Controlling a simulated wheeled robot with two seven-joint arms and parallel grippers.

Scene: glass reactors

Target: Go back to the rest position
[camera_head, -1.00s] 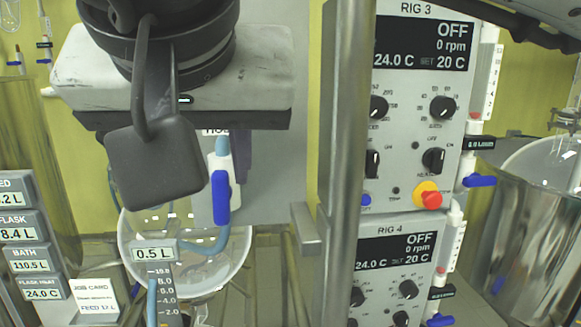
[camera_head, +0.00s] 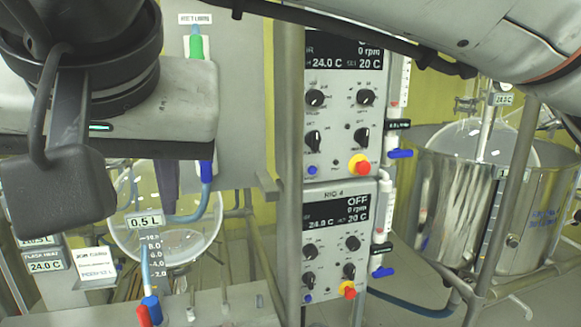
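A pale arm link of mine crosses the top right corner.
Control panels stand in the middle, an upper one (camera_head: 328,138) and RIG 4 (camera_head: 322,258), beside a metal post (camera_head: 290,110). Steel vessels (camera_head: 450,205) stand at right. A 0.5 L label (camera_head: 145,221), hoses and a job card (camera_head: 100,262) are at lower left.

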